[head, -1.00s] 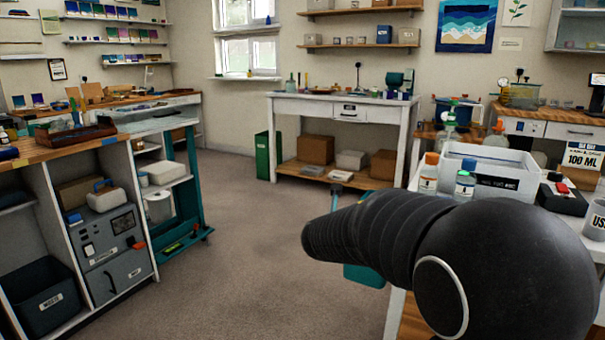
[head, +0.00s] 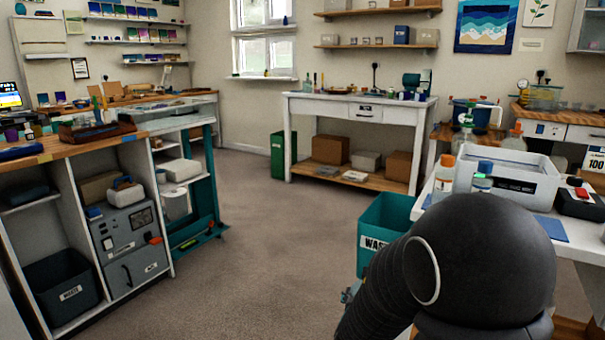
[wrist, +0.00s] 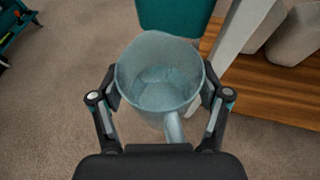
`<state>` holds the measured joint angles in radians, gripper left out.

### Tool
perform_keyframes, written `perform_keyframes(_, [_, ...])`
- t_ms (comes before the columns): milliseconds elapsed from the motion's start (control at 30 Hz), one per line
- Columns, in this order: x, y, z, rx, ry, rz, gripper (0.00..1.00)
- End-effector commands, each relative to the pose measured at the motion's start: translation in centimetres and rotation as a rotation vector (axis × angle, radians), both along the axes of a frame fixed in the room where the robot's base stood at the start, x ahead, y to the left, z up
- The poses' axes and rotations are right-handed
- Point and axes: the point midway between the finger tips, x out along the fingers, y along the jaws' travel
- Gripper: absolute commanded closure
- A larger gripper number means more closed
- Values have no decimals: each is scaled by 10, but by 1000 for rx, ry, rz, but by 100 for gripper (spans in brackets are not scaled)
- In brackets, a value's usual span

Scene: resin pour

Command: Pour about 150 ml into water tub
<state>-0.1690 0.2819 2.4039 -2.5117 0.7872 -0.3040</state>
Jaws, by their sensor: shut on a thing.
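My gripper (wrist: 160,100) is shut on a translucent blue-grey jug (wrist: 155,50), with one finger on each side of it. The jug is upright, its open mouth faces the wrist camera and its handle points toward my gripper. Whether liquid lies in it is unclear. In the head view my arm hides the gripper and the jug. A white tub (head: 540,188) with a dark label stands on the white table at the right; its label is too small to read, so I cannot tell if it is the water tub.
A teal waste bin (head: 372,235) stands on the floor beside the white table; it also shows in the wrist view (wrist: 178,15). Capped bottles (head: 442,180) stand in front of the tub. A dark scale-like device (head: 580,203) is right of it. The carpet (head: 260,250) at centre is clear.

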Motion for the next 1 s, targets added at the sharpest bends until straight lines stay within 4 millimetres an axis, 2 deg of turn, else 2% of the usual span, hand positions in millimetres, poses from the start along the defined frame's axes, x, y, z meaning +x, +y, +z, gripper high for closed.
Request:
perform_keyframes(400, [1, 0, 35, 0, -3, 0, 72])
perform_keyframes(600, [0, 0, 41, 0, 0, 0, 72])
perform_keyframes(767, [1, -1, 28, -2, 4, -3, 72])
perform_keyframes(1000, [1, -1, -12, -5, 6, -3, 72])
